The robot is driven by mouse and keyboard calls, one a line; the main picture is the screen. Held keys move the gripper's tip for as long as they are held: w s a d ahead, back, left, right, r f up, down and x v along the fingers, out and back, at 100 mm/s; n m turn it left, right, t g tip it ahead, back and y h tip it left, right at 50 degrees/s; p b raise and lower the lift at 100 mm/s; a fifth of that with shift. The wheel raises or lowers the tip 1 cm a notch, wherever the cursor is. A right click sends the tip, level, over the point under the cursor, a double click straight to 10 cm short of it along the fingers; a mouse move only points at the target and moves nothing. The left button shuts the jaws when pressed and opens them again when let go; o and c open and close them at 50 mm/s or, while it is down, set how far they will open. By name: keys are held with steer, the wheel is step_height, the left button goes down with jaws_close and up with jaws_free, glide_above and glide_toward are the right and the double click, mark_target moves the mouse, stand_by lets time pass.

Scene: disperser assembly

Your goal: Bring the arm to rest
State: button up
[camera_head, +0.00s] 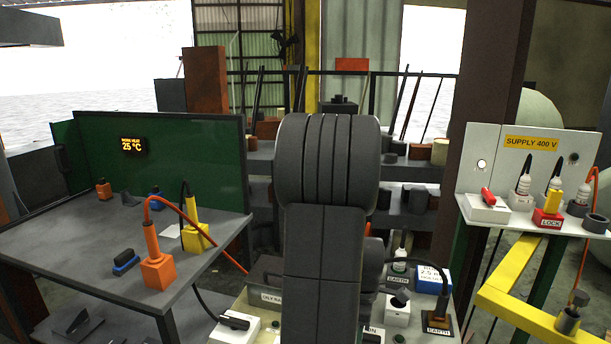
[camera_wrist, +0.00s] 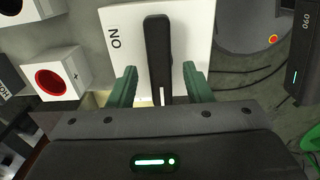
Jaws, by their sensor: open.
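My arm stands in the middle of the head view and hides much of the bench behind it; my gripper is hidden there. In the wrist view my gripper (camera_wrist: 160,88) shows two green fingers, open and apart. A black lever handle (camera_wrist: 158,55) on a white plate (camera_wrist: 190,30) marked "ON" lies between and beyond the fingers. Gaps show on both sides of the handle. I cannot tell how far the fingertips are from the plate.
A grey table (camera_head: 60,240) at left holds an orange block (camera_head: 158,272) and a yellow block (camera_head: 197,238) with cables. A supply panel (camera_head: 497,160) stands right, above a yellow frame (camera_head: 520,318). In the wrist view a white box with a red socket (camera_wrist: 52,80) sits left of the plate.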

steer(key=shift+f, duration=0.55)
steer(key=shift+r, duration=0.15)
step_height(320, 180, up, 14)
steer(key=f, duration=0.1)
step_height(320, 180, down, 13)
steer(key=shift+f, duration=0.2)
steer(key=m, duration=0.4)
steer(key=shift+r, duration=0.1)
steer(key=shift+m, duration=2.3)
